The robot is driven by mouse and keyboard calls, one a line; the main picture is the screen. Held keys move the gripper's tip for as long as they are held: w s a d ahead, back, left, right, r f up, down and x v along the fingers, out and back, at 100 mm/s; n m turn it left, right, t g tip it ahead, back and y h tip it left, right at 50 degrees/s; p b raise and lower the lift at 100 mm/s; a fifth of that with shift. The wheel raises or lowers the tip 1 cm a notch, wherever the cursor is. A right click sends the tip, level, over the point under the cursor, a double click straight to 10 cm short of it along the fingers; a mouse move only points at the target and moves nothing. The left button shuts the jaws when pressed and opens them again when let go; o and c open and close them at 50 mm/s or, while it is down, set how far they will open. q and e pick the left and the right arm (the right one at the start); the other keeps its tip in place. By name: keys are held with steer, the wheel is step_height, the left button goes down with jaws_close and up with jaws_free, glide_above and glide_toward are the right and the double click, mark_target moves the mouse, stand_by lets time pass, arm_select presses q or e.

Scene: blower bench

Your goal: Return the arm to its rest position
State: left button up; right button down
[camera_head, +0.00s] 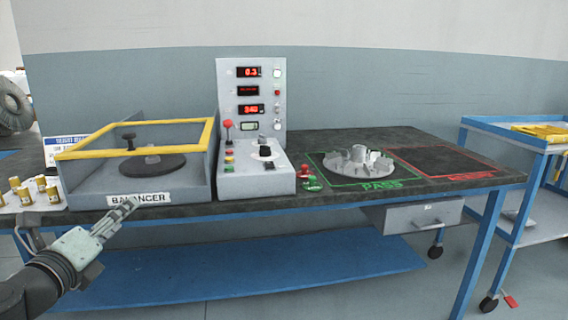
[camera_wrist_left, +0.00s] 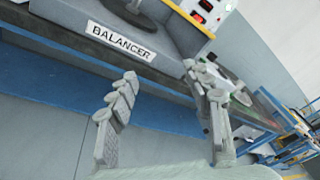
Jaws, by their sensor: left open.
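My left gripper (camera_head: 124,212) is in front of the bench's front edge, below and in front of the balancer (camera_head: 88,187) at the left. In the left wrist view my left gripper (camera_wrist_left: 160,108) has its two fingers spread apart with nothing between them. The balancer's label and front wall (camera_wrist_left: 75,15) show beyond the fingers. In the head view a grey finned impeller (camera_head: 352,162) rests inside the green PASS square. My right gripper is not in view.
The dark bench top (camera_head: 345,140) carries a control panel (camera_head: 252,100) with red displays. The balancer has a yellow frame (camera_head: 140,123). Small brass pieces (camera_head: 25,195) stand at the far left. The red-outlined square (camera_head: 440,160) is empty. A blue cart (camera_head: 530,140) stands at the right.

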arm_select(q)
steer(key=s+d+f+n+g+y, duration=0.1)
steer(key=s+f+n+g+y, duration=0.15)
steer(key=f+n, duration=0.75)
steer(key=s+d+f+n+g+y, duration=0.15)
steer(key=f+n+g, duration=0.3)
steer(key=f, duration=1.05)
steer(key=s+d+f+n+g+h, duration=0.2)
steer(key=s+d+f+n+g, duration=0.2)
steer(key=s+f, duration=1.5)
steer(key=s+n+g, duration=0.1)
steer(key=n+g, duration=0.2)
steer(key=n, duration=0.3)
steer(key=shift+s+d+f+n+h, duration=0.2)
steer(key=shift+s+f+n+h, duration=0.1)
steer(key=shift+f+n, duration=0.1)
steer(key=shift+w, duration=0.1)
steer(key=shift+c, duration=0.5)
